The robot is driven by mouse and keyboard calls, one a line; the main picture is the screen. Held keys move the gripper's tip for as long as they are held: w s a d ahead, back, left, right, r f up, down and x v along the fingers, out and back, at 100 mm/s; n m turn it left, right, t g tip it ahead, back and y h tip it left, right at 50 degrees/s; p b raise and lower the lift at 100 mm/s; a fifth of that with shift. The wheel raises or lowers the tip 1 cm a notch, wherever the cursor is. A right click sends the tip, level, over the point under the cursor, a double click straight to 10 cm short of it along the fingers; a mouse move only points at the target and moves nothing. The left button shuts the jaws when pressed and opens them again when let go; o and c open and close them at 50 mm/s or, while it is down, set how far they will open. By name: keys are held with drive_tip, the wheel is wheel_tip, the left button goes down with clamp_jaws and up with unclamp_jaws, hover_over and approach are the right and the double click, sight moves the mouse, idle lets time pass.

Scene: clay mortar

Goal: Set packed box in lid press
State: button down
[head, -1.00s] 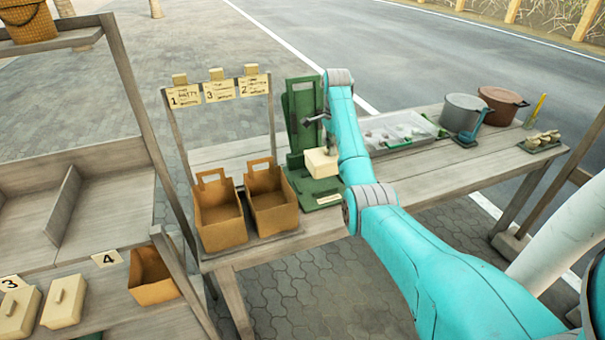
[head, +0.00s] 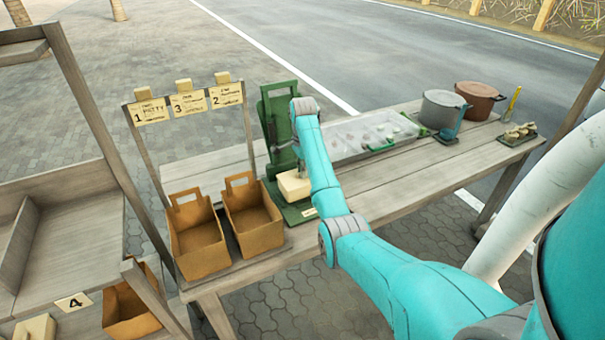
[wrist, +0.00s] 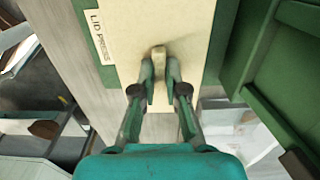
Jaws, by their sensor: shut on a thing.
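The cream packed box (head: 293,187) is at the green lid press (head: 277,120), over the press's low green base (head: 299,212). In the wrist view the box's pale lid (wrist: 190,30) fills the upper middle. My gripper (wrist: 159,85) is shut on the small knob (wrist: 158,62) of that lid. In the head view my gripper is mostly hidden behind my arm. A "LID PRESS" label (wrist: 99,36) lies on the press base left of the box. I cannot tell whether the box touches the base.
Two brown open carriers (head: 199,239) stand left of the press, below order cards (head: 188,103). A clear tray (head: 365,137) is right of the press. Pots (head: 443,110) stand at the table's far right. The front tabletop (head: 400,180) has free room.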

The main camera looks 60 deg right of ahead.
drive_tip(key=shift+f, duration=1)
drive_tip(key=shift+f, duration=0.15)
drive_tip(key=c, duration=1.2)
unclamp_jaws()
